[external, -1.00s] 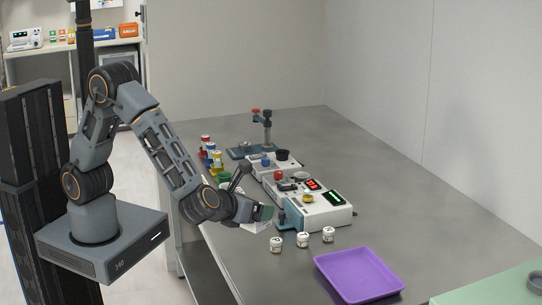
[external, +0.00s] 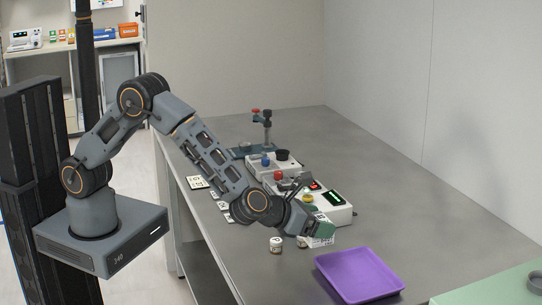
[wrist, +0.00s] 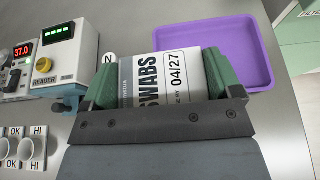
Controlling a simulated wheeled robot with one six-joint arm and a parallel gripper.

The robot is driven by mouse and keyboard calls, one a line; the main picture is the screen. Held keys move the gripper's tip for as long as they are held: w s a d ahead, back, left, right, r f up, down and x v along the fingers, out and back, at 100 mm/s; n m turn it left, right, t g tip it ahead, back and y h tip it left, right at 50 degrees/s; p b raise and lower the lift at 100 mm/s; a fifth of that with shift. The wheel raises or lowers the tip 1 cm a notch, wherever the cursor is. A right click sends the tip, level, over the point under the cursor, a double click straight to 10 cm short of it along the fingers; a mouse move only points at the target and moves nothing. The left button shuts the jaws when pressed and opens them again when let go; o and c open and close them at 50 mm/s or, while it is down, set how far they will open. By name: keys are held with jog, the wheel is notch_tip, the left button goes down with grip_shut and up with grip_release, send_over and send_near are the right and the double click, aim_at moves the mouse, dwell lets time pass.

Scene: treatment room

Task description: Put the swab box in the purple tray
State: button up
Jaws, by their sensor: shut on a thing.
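My gripper (wrist: 163,88) is shut on the swab box (wrist: 155,68), a white carton printed "SWABS" and "04/27", with a green pad on each side of it. In the external view the swab box (external: 318,242) hangs under my gripper (external: 320,231), by the front of the white devices. The purple tray (external: 358,276) lies on the grey table to the right and nearer the camera. It looks empty. In the wrist view the purple tray (wrist: 262,55) shows beyond and to the right of the box, partly hidden by it.
A white reader device (wrist: 62,50) stands left of the box in the wrist view. A small white jar (external: 276,245) stands left of the held box. A green surface (external: 490,290) with a grey round dish lies right of the tray. Table around the tray is clear.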

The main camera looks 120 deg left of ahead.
jog(key=w+f, duration=0.2)
jog(key=f, duration=0.1)
jog(key=shift+w+a+f, duration=0.1)
jog(key=shift+w+a, duration=0.2)
jog(key=shift+w, duration=0.05)
notch_tip(320, 180, down, 3)
jog(key=shift+w+r+p, duration=0.1)
jog(key=shift+w+p, duration=0.05)
jog(key=shift+p, duration=0.5)
jog(key=shift+f, duration=0.3)
jog(key=shift+f+b, duration=0.35)
jog(key=shift+b, duration=0.15)
jog(key=o, duration=0.7)
jog(key=shift+o, duration=0.2)
jog(key=shift+r, duration=0.1)
